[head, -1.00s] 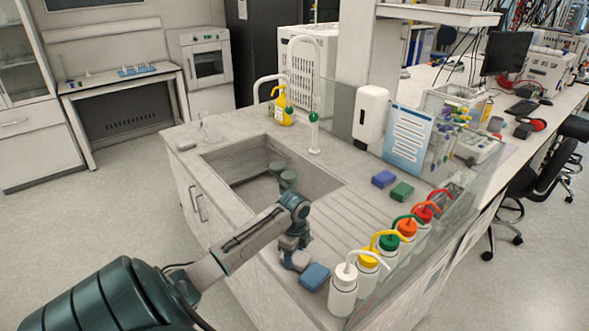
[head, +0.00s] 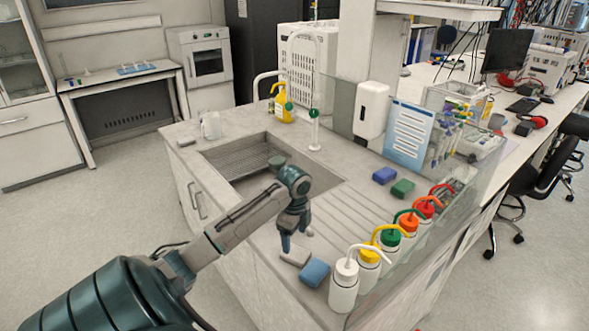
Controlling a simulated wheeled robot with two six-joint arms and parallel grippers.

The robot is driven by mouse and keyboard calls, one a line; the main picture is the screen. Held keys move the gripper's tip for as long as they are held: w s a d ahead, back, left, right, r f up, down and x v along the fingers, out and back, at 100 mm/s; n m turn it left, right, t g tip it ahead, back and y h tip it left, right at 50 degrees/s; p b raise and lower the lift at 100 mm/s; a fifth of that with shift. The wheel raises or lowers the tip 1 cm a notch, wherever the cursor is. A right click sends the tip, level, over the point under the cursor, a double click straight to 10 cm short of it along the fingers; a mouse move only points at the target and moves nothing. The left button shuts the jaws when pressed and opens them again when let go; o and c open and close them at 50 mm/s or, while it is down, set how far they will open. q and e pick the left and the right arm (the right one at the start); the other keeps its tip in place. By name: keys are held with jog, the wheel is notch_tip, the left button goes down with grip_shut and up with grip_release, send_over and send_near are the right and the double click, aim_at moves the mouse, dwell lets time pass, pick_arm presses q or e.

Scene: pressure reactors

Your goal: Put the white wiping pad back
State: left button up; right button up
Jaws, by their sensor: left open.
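The white wiping pad (head: 295,257) lies flat on the counter near its front edge, just left of a blue pad (head: 315,273). My left gripper (head: 296,242) is open and empty, pointing down just above the white pad. Its fingers are spread and do not close on the pad. Whether a fingertip touches the pad I cannot tell. My right gripper is not in view.
Several wash bottles with coloured caps stand in a row on the right, the white-capped one (head: 343,287) nearest. The sink (head: 240,160) lies behind my arm. Blue (head: 384,175) and green (head: 402,188) pads lie farther back. The ribbed drainboard (head: 345,215) is clear.

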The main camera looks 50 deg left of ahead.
aim_at(294, 252)
pick_arm(q)
notch_tip(294, 252, up, 6)
jog(key=shift+f+b, duration=0.1)
jog(key=shift+b, duration=0.5)
